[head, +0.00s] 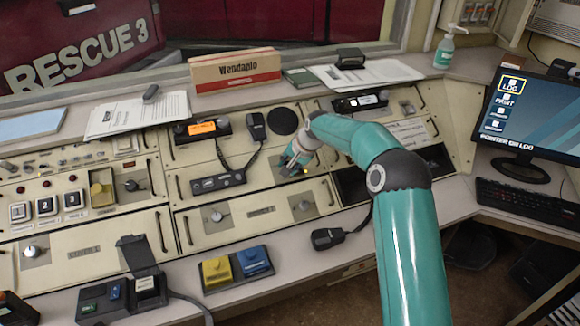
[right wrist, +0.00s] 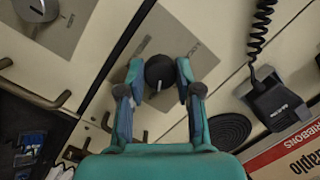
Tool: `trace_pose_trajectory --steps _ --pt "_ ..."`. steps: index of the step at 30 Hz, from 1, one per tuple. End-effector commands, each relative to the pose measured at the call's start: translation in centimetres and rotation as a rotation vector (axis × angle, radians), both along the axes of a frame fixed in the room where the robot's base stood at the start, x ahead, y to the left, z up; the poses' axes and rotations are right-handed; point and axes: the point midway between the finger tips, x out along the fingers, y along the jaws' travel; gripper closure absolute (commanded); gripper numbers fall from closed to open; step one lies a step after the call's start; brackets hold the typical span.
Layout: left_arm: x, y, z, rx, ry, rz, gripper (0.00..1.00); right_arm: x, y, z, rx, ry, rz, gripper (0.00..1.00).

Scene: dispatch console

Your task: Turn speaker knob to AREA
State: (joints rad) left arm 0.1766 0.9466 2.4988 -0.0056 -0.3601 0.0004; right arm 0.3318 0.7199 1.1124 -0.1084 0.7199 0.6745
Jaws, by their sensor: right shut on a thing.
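The speaker knob (right wrist: 160,69) is a round black knob with a white pointer mark, on a grey plate (right wrist: 160,32) in the right wrist view. The mark points toward the bottom of that picture. Small lettering on the plate is too blurred to read. My right gripper (right wrist: 159,76) has one finger on each side of the knob and is shut on it. In the head view my right gripper (head: 290,163) is down at the console's middle panel and hides the knob. My left gripper is not in view.
A handset with a coiled cord (right wrist: 275,103) and a round speaker grille (right wrist: 229,131) are close to the gripper. Panel handles stick out nearby. A radio (head: 217,183) sits left of the gripper, and a handset (head: 327,238) lies below. A monitor (head: 530,115) stands at right.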

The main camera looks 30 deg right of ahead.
Motion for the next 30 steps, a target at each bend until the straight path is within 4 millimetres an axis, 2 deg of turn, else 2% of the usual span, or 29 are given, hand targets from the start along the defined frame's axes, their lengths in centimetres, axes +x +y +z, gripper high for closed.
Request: trace_pose_trajectory --steps 11,12,16,26,30 --pt "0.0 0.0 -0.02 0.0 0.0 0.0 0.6 -0.04 -0.04 -0.03 0.004 0.0 -0.007 1.0" --pt "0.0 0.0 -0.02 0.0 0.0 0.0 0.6 -0.04 -0.04 -0.03 0.004 0.0 -0.007 0.64" --pt "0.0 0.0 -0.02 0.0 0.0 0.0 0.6 -0.03 -0.03 -0.02 0.004 0.0 -0.007 0.43" --pt "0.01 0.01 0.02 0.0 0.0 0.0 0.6 -0.06 -0.02 0.09 0.003 -0.001 -0.005 0.41" --pt "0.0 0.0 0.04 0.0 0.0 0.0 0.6 -0.49 -0.1 0.95 0.002 -0.002 -0.006 0.41"
